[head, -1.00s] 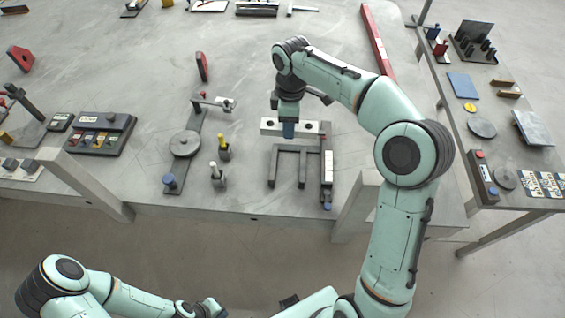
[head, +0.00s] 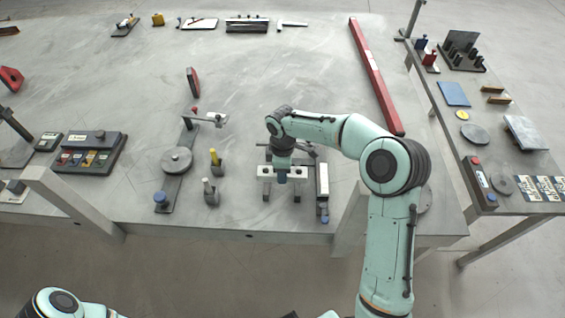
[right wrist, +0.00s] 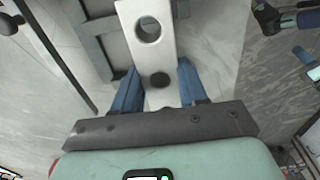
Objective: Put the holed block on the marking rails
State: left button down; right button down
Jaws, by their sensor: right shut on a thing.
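The holed block (head: 266,171) is a white bar with dark round holes. I cannot tell whether the block touches the rails. My left gripper is out of view.
A dark stop bar with a white label (head: 322,180) stands right of the rails. A yellow-topped peg (head: 215,158), a grey-topped peg (head: 209,188) and a round disc fixture (head: 177,161) stand to the left. A long red bar (head: 375,75) lies behind to the right.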

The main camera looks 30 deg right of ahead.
jog(key=shift+w+f, duration=0.1)
jog(key=shift+f, duration=2)
jog(key=shift+f, duration=0.15)
jog(key=c, duration=0.6)
grip_release()
jog(key=shift+f, duration=0.1)
jog(key=shift+r, duration=0.3)
notch_tip(320, 180, up, 12)
jog(key=shift+p, duration=0.4)
jog(key=shift+f, duration=0.15)
